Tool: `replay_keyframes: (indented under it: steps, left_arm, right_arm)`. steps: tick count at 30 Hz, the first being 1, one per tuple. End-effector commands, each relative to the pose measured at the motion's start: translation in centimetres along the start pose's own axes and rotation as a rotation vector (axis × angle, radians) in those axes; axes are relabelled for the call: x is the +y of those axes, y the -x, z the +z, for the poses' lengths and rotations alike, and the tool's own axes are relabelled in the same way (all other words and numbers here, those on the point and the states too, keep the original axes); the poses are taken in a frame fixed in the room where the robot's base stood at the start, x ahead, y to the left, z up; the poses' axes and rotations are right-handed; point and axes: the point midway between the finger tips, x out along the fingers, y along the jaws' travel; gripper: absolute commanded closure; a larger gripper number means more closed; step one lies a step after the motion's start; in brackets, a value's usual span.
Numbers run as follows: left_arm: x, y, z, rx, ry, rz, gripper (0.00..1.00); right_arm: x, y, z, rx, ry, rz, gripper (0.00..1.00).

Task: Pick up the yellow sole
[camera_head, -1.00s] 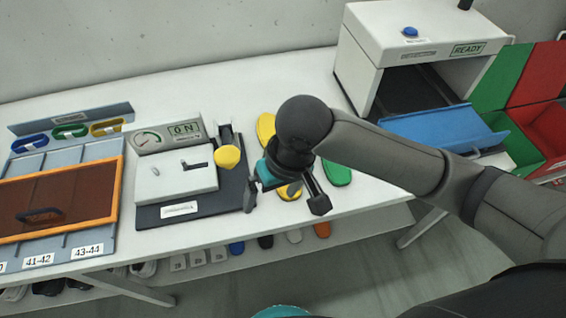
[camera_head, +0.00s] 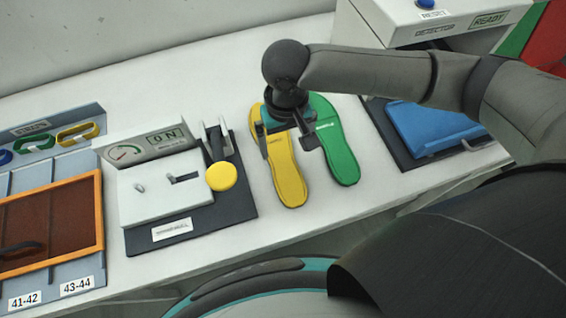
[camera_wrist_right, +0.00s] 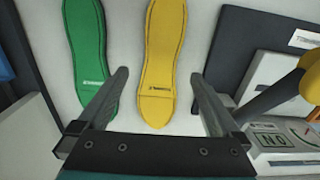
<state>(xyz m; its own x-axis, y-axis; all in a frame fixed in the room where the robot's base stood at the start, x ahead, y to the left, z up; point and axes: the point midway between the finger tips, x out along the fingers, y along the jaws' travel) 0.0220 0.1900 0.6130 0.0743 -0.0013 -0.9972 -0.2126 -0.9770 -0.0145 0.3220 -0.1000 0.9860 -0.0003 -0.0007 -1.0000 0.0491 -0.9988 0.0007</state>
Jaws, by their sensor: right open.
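The yellow sole (camera_head: 287,178) lies flat on the white table, just left of a green sole (camera_head: 339,150). My right gripper (camera_head: 285,146) is above the yellow sole's far part in the head view, its jaws spread and empty. In the right wrist view the open fingers (camera_wrist_right: 160,100) stand on either side of the yellow sole's end (camera_wrist_right: 158,75). The green sole (camera_wrist_right: 86,45) lies outside the finger on the left. The gripper and wrist hide part of the yellow sole's far end in the head view. My left gripper is not in view.
A press with a yellow knob (camera_head: 221,177) and an ON gauge panel stands left of the soles. A detector box (camera_head: 410,20) with a blue tray (camera_head: 432,128) is at the right. An orange-framed bin (camera_head: 100,215) stands at the far left. Bare table (camera_head: 215,75) lies behind the soles.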

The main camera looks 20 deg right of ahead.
Motion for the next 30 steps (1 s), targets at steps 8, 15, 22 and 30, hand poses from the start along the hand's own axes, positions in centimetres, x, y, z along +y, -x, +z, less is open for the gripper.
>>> replay_keyframes:
  steps: [8,15,22,30]
  left_arm:
    - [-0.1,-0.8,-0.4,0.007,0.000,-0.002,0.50]
    - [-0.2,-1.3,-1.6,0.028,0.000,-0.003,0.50]
    - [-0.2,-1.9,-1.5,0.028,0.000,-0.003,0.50]
    - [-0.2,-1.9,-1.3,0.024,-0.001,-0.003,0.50]
  right_arm:
    - [0.0,-3.9,0.0,0.001,0.001,0.000,0.00]
    - [-0.2,-6.3,0.1,0.000,0.001,0.000,0.00]
    - [-0.2,-9.1,0.2,0.002,0.001,0.001,0.00]
    - [-0.3,-9.3,0.2,0.002,0.002,0.000,0.00]
